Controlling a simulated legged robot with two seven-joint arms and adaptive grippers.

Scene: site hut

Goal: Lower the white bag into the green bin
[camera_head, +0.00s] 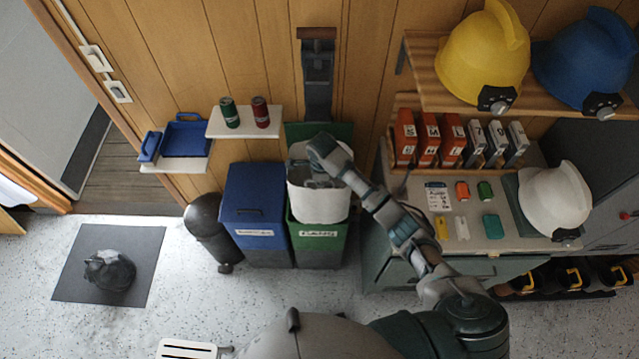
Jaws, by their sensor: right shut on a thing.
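The white bag (318,204) hangs at the mouth of the green bin (320,243), which has a label on its front. The bag's lower part covers the bin's opening, so I cannot tell how far it is inside. The bin's green lid (300,131) stands raised behind it. My right gripper (322,165) is over the bag's top and shut on it; its fingers are partly hidden by the hand.
A closed blue bin (252,207) stands left of the green bin, with a dark cylinder (206,222) beside it. A workbench (398,262) stands to the right. A dark bag (110,271) lies on a floor mat (72,288). The floor in front is clear.

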